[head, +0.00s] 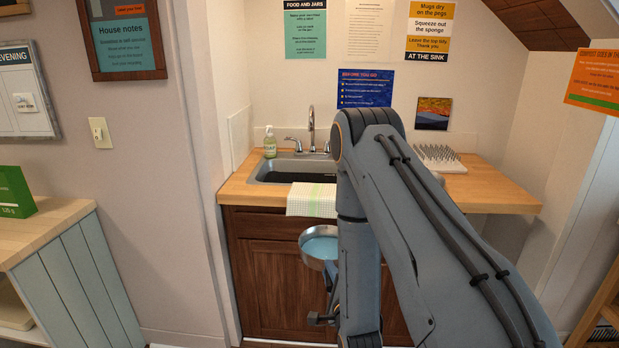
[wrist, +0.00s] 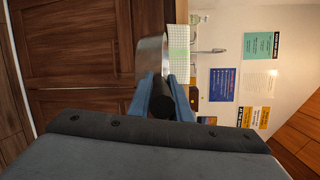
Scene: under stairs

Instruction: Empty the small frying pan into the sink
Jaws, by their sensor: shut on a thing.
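The small frying pan (head: 320,243) is in front of the cabinet doors, below the counter edge. Its inside looks pale blue, perhaps liquid; I cannot tell for sure. The right part of it is hidden behind my arm. My gripper (wrist: 163,92) is shut on the pan's black handle, and the pan's metal side (wrist: 151,54) shows just beyond the fingers in the wrist view. The sink (head: 292,170) is set in the wooden counter, above and behind the pan. Its right part is hidden by my arm.
A checked towel (head: 311,200) hangs over the counter's front edge by the sink. A soap bottle (head: 270,143) and a tap (head: 311,128) stand behind the basin. A spiked drying rack (head: 438,157) is on the right. A side cabinet (head: 62,270) stands at left.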

